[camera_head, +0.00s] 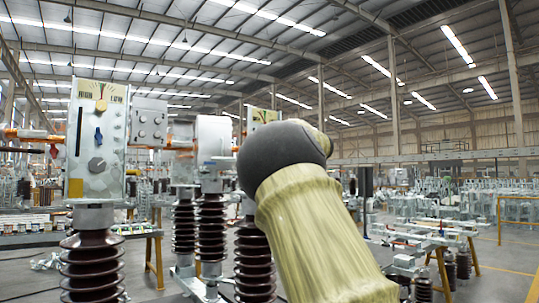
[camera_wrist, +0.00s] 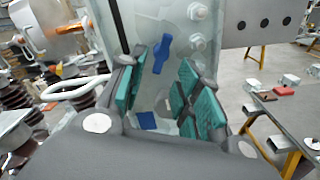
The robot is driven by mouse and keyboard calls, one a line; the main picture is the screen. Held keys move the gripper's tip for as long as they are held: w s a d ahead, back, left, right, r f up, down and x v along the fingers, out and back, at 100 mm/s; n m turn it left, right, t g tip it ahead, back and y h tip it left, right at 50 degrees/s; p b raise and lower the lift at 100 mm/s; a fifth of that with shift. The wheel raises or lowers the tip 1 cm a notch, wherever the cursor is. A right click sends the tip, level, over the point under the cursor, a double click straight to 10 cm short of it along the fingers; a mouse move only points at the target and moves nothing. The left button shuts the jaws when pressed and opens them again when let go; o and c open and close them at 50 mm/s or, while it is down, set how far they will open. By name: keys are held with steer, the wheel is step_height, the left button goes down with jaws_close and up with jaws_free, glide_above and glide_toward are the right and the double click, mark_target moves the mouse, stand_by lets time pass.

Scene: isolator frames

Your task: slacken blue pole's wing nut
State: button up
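In the wrist view a blue wing nut (camera_wrist: 162,53) sits on the pale front plate (camera_wrist: 172,18) of a pole's box. A blue square label (camera_wrist: 147,121) is lower on the same plate. My gripper (camera_wrist: 163,88) is open, its teal-padded fingers on either side of the view with the wing nut between and beyond them. The fingers look apart from the nut, and nothing is held. In the head view my arm hides the gripper; part of a box (camera_head: 262,115) shows behind the arm.
In the head view a nearer box (camera_head: 110,120) at left has its own blue wing nut (camera_head: 98,135), a grey knob (camera_head: 97,165) and a yellow label (camera_head: 76,188), above a brown ribbed insulator (camera_head: 92,268). A work table (camera_wrist: 290,115) stands right in the wrist view.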

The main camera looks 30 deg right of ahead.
steer(key=s, duration=0.8)
steer(key=shift+s+d, duration=0.15)
steer(key=shift+d, duration=0.2)
